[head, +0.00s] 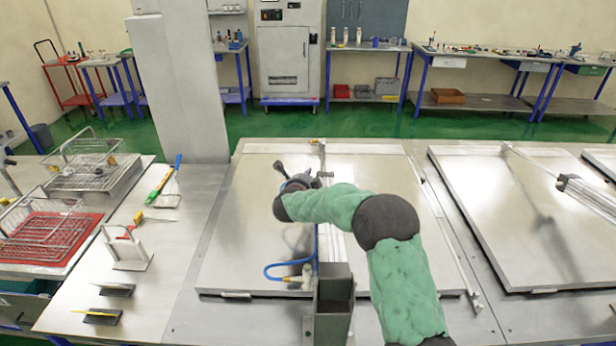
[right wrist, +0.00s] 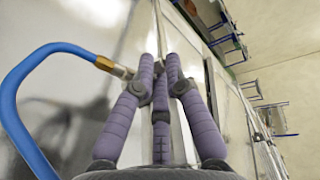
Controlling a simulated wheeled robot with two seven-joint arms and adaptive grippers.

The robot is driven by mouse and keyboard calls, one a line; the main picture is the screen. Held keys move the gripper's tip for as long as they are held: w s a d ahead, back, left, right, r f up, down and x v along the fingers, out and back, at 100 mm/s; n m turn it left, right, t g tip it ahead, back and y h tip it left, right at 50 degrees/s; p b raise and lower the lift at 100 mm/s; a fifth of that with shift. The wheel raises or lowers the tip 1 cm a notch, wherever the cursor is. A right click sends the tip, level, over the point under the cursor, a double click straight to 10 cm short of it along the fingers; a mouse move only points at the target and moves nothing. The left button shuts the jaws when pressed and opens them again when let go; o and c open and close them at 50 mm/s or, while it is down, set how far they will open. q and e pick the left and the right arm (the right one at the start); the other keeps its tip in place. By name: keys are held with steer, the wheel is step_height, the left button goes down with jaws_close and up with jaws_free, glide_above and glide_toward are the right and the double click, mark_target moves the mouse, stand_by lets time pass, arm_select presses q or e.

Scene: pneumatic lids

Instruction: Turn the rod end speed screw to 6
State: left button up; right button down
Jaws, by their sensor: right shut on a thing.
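My right gripper (head: 299,182) is over the middle of a flat metal lid (head: 240,240), beside the pneumatic cylinder (head: 330,250) that runs down it. In the right wrist view its fingers (right wrist: 161,66) come together at the tips, shut on a small part beside a brass hose fitting (right wrist: 112,68). That part sits where the rod end speed screw would be, but the fingertips hide it, and no number on it can be read. A blue hose (right wrist: 32,122) leads into the fitting. My left gripper is not in view.
A second lid (head: 510,230) with its own cylinder (head: 588,193) lies to the right. On the left are wire baskets (head: 45,235), a red mat (head: 75,228), a white stand (head: 128,252) and small tools. A pale column (head: 180,90) stands behind.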

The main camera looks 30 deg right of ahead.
steer(key=m+g+h+p, duration=0.1)
steer(key=m+g, duration=0.1)
steer(key=w+m+g+h+p, duration=0.1)
steer(key=m+g+h, duration=0.1)
steer(key=g, duration=0.1)
steer(key=m+g+h, duration=0.2)
steer(key=shift+w+a+r+g+p, duration=0.2)
steer(key=shift+a+g+p, duration=0.1)
steer(key=shift+g+p, duration=0.1)
steer(key=shift+r, duration=0.1)
stand_by(0.5)
steer(key=c, duration=1.6)
jaws_free()
steer(key=shift+g, duration=0.3)
steer(key=shift+f, duration=0.2)
steer(key=shift+a, duration=0.1)
